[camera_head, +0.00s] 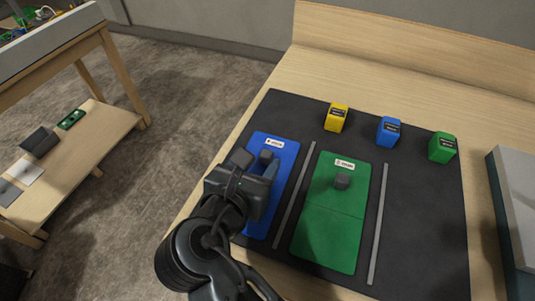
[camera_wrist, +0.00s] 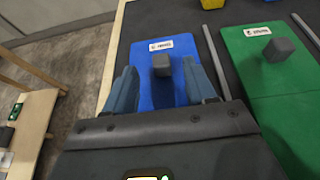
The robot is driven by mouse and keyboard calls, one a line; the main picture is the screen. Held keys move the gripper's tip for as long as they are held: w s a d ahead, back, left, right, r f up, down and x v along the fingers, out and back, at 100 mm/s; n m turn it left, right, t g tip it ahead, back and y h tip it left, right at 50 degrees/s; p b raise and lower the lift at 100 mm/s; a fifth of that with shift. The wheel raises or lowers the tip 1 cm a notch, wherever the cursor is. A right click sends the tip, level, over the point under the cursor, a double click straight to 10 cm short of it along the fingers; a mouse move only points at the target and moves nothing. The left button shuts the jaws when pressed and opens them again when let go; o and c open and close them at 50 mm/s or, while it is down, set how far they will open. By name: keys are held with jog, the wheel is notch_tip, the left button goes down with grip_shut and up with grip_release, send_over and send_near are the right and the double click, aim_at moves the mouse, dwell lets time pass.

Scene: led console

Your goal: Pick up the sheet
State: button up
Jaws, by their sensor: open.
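A blue sheet (camera_head: 261,222) with a white label and a dark grey block-shaped knob lies on a black mat (camera_head: 420,245). A green sheet (camera_head: 328,238) with a similar knob (camera_head: 342,181) lies to its right. My gripper (camera_head: 268,165) is over the blue sheet and hides part of it. In the wrist view, my open gripper (camera_wrist: 162,88) has its two fingers on either side of the blue sheet's knob (camera_wrist: 161,64), with gaps on both sides. The blue sheet (camera_wrist: 168,95) and green sheet (camera_wrist: 268,75) also show there. I cannot tell the gripper's exact height.
Yellow (camera_head: 336,118), blue (camera_head: 388,131) and green (camera_head: 442,148) blocks stand along the mat's back. Grey strips (camera_head: 295,195) (camera_head: 378,225) flank the green sheet. A grey box (camera_head: 515,205) stands at right. A wooden shelf (camera_head: 95,150) is at left.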

aim_at(267, 152)
jog(key=shift+x, duration=1.75)
grip_shut()
